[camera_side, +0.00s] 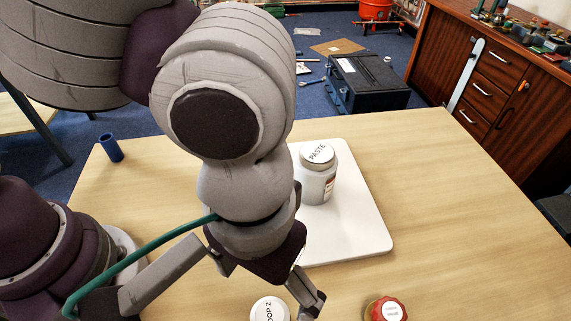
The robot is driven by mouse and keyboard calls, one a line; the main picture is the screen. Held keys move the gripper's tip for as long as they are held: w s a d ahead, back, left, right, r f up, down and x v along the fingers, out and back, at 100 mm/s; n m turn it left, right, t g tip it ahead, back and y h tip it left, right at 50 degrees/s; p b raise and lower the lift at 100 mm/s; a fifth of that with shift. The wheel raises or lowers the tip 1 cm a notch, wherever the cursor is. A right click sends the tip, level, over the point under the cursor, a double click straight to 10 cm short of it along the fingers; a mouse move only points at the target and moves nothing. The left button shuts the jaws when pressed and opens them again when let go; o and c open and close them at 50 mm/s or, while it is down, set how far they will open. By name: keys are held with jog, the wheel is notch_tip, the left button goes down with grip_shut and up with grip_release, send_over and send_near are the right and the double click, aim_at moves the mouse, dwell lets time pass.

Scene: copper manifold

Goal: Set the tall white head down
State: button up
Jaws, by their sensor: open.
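A white round head marked "LOOP 2" (268,310) shows at the bottom edge of the side view. Only its top is in frame, so its height and what it stands on are hidden. My gripper (215,300) is open above the table, its fingers spread to either side of this head in the picture. The lower ends of the fingers are cut off or hard to make out, and I cannot tell whether they touch the head.
A red-rimmed round cap (387,309) stands right of the white head. A jar marked "PASTE" (317,185) stands on a white board (362,230) behind my gripper. A blue cylinder (110,148) stands at the far left. The wooden table (460,220) is clear at right.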

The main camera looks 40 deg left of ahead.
jog(key=w+a+r+t, duration=0.2)
jog(key=w+a+r, duration=0.1)
jog(key=a, duration=0.3)
jog(key=w+a+r+t, duration=0.1)
jog(key=w+a+r, duration=0.25)
jog(key=a, duration=0.35)
jog(key=s+a+m+t, duration=0.1)
jog(key=s+a+t, duration=0.1)
jog(key=a, duration=0.8)
jog(key=shift+a+r+t, duration=0.15)
jog(key=shift+r+t, duration=0.15)
jog(key=shift+r, duration=0.15)
